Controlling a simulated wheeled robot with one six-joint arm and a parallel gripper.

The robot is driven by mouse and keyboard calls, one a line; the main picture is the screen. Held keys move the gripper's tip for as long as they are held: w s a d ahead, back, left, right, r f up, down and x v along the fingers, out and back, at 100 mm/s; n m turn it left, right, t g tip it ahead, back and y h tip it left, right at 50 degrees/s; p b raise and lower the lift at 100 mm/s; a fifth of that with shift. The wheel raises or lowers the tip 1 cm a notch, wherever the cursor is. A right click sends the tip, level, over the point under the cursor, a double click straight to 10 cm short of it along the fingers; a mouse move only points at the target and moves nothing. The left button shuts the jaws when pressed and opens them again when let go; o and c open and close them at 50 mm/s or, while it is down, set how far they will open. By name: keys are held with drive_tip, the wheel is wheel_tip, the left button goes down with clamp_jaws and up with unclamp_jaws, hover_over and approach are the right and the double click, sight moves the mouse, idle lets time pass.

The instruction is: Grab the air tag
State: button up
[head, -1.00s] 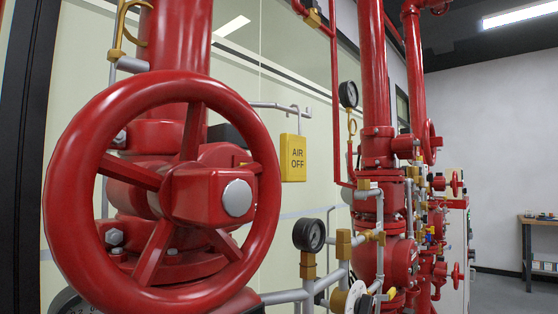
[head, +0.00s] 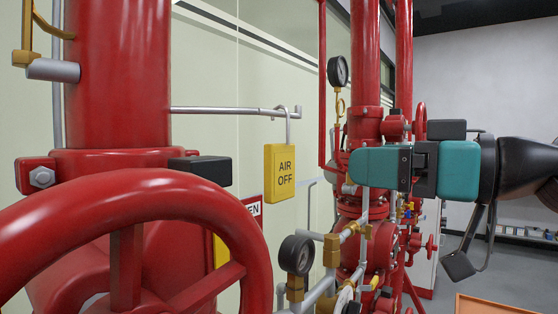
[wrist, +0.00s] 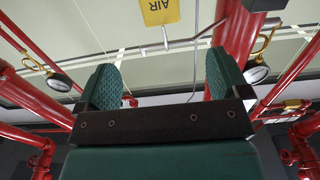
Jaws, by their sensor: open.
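The yellow air tag (head: 280,172), marked "AIR OFF", hangs by a grey shackle from the end of a thin grey horizontal rod (head: 225,110). It is upright and nothing holds it but the rod. In the wrist view the tag (wrist: 160,10) is cut off by the top edge, beyond the fingertips. My gripper (head: 376,167), with teal fingers, is to the right of the tag in the head view, clearly apart from it. In the wrist view my gripper (wrist: 163,78) has its two fingers wide apart with nothing between them.
A large red handwheel (head: 150,190) fills the lower left. Red pipes and valves (head: 372,150) stand behind my gripper. A pressure gauge (head: 297,254) sits below the tag, another gauge (head: 338,71) above right. A pale wall panel lies behind the tag.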

sight(285, 155)
drive_tip(key=p+x, duration=0.3)
drive_tip(key=x, duration=0.7)
drive_tip(key=shift+a+r, duration=0.1)
drive_tip(key=shift+a, duration=0.05)
drive_tip(key=shift+w+a+p, duration=0.3)
drive_tip(key=shift+w+a, duration=0.05)
drive_tip(key=shift+a, duration=0.1)
drive_tip(key=p+x, duration=0.3)
drive_tip(key=x, duration=0.1)
drive_tip(key=shift+w+a+p, duration=0.25)
drive_tip(key=shift+p, duration=0.15)
drive_tip(key=shift+w+a, duration=0.15)
drive_tip(key=c, duration=1)
